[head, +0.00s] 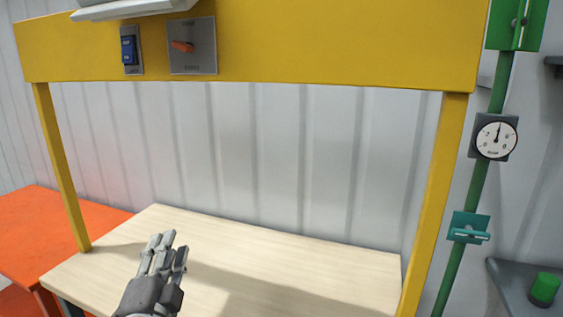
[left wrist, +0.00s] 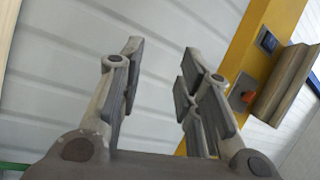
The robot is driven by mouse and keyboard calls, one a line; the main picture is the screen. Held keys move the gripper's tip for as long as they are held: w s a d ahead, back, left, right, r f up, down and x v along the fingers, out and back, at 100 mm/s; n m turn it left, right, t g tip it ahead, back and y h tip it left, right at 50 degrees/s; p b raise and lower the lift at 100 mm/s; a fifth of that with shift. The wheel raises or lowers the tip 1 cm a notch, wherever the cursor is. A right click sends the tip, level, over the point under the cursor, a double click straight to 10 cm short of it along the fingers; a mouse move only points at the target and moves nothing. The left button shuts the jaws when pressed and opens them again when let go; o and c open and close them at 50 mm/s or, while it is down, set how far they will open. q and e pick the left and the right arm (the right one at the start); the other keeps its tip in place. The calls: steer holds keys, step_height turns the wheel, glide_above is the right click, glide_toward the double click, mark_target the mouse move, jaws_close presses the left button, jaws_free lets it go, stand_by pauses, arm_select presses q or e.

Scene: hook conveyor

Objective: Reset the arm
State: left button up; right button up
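My left gripper (head: 166,242) rises from the bottom of the head view, in front of the pale wooden tabletop (head: 330,265). It is grey, with its fingers pointing up. In the left wrist view the left gripper (left wrist: 162,60) is open, with a clear gap between its finger pads and nothing held. Only the white corrugated wall (left wrist: 60,75) shows behind the gap. My right gripper is in neither view.
A yellow frame (head: 330,62) spans the table, with a blue switch (head: 129,50) and an orange knob (head: 183,46). An orange table (head: 65,232) stands left. A green pole with a round gauge (head: 496,137) and a green cylinder (head: 545,288) are right. The tabletop looks bare.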

arm_select(q)
steer(key=s+a+f+n+g, duration=0.1)
steer(key=s+f+n+g, duration=0.4)
steer(key=f, duration=0.7)
steer(key=s+a+f+n+g, duration=0.1)
steer(key=s+f+n+g, duration=0.2)
steer(key=s+f+g, duration=0.55)
steer(key=s+d+f+n+g+h, duration=0.2)
steer(key=s+d+f+n+g, duration=0.15)
steer(key=s+f, duration=1.1)
step_height(320, 180, down, 26)
steer(key=s+f+g+b, duration=0.1)
steer(key=s+b, duration=0.1)
steer(key=b, duration=0.1)
steer(key=s+a+f+b, duration=0.1)
steer(key=s+f, duration=0.7)
steer(key=f, duration=0.1)
steer(key=s+a+f+g+b, duration=0.1)
steer(key=s+a+f, duration=0.1)
steer(key=s+f, duration=0.7)
steer(key=shift+a+f+m+y, duration=0.25)
steer(key=shift+f+m+y, duration=0.1)
steer(key=shift+f, duration=0.1)
